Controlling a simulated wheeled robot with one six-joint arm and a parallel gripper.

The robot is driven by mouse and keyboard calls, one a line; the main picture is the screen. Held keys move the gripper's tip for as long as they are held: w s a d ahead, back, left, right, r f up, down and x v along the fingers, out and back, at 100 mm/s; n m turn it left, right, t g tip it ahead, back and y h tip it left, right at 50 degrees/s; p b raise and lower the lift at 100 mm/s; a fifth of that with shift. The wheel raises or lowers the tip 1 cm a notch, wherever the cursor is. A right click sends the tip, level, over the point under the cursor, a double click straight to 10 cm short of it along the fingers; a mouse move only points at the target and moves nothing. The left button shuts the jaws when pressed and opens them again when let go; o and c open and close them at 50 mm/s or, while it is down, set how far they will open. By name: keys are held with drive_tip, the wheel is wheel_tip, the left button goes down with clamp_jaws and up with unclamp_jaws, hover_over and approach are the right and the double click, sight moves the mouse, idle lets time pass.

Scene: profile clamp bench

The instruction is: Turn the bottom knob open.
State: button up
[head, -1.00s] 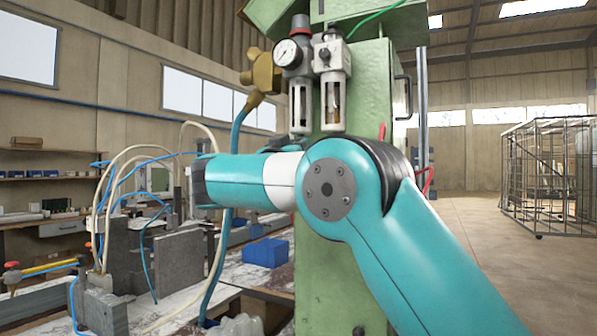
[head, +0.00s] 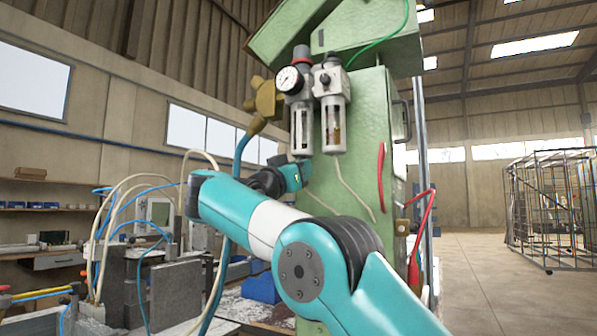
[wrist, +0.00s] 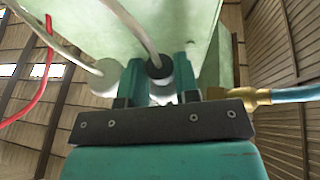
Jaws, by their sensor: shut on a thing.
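The air unit has two clear bowls under metal heads: a left bowl (head: 302,130) below a round gauge, and a right bowl (head: 334,125). My gripper (head: 304,172) is at the underside of the left bowl, reaching up from the lower left. In the wrist view my gripper (wrist: 159,78) has a finger on each side of the dark round bottom knob (wrist: 158,68) and is shut on it. A pale hose (wrist: 138,30) leads away from the knob. The knob's turned position cannot be told, and in the head view my gripper hides it.
A brass valve (head: 265,100) with a blue hose is close on the left; its fitting (wrist: 240,97) shows beside my gripper in the wrist view. The green machine column (head: 360,180) stands behind. Red cables (head: 422,235) hang at right. Grey blocks and hoses crowd the bench at left.

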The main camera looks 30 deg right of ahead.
drive_tip(key=o, duration=0.9)
drive_tip(key=shift+a+f, duration=0.15)
drive_tip(key=b+v, duration=0.8)
drive_tip(key=v, duration=0.3)
drive_tip(key=shift+s+a+f+b, duration=0.1)
drive_tip(key=shift+s+a+b, duration=0.15)
drive_tip(key=shift+a+b, duration=0.1)
drive_tip(key=shift+d+f, duration=0.1)
